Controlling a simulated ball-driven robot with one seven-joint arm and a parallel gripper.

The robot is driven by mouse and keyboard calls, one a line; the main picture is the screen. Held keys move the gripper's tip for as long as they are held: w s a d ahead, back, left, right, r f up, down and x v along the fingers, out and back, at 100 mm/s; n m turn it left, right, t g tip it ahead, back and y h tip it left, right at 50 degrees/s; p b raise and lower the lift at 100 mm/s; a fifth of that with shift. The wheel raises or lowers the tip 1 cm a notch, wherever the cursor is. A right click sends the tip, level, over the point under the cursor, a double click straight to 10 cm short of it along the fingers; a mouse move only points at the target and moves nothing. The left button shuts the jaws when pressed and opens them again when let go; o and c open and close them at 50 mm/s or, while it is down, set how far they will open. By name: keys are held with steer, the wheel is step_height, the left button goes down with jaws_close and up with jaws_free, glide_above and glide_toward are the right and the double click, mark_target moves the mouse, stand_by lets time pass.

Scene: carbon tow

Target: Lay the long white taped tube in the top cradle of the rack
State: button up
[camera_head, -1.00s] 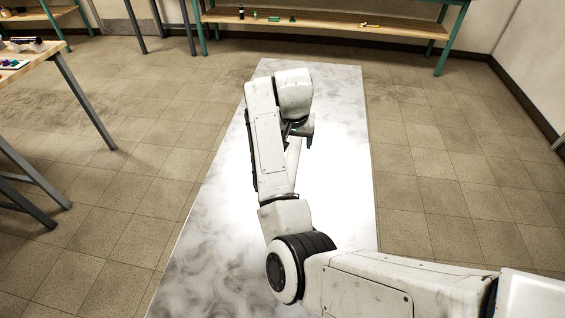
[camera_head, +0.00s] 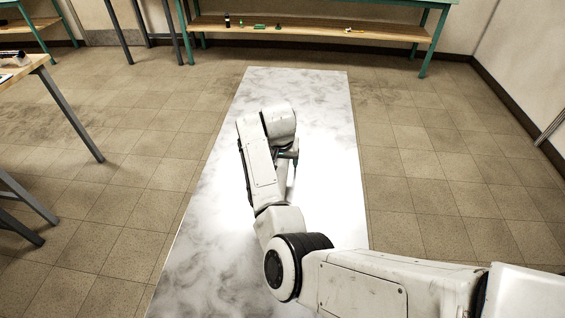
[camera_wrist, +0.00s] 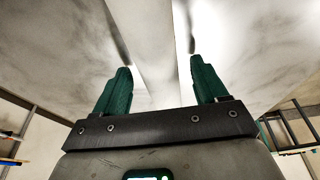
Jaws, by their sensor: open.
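A long white bar, which looks like the taped tube (camera_wrist: 150,40), runs up the wrist view between my fingers. White on a pale surface, its ends and tape cannot be made out. My gripper (camera_wrist: 160,72) is open, with one green finger on either side of the tube's line. I cannot tell whether the fingers touch it. In the head view my gripper (camera_head: 290,153) is mostly hidden by my arm, over the marbled table. A pale strip beside my forearm there may be part of the tube. The rack with its top cradle is not recognisable in view.
The long marbled white table (camera_head: 215,240) is largely bare around my arm. A wooden shelf (camera_head: 310,30) with small items stands along the back wall. A wooden workbench (camera_head: 20,68) is at the left. Tiled floor (camera_head: 430,190) is open to the right.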

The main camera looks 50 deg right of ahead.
steer(key=shift+c, duration=0.4)
jaws_close()
steer(key=shift+r, duration=0.15)
steer(key=shift+r+p, duration=0.85)
steer(key=shift+p, duration=0.05)
step_height(320, 180, up, 2)
steer(key=p, duration=0.2)
steer(key=shift+r+p, duration=0.15)
steer(key=shift+p, duration=0.15)
steer(key=s+r+p, duration=0.8)
steer(key=s, duration=0.6)
steer(key=shift+r, duration=0.4)
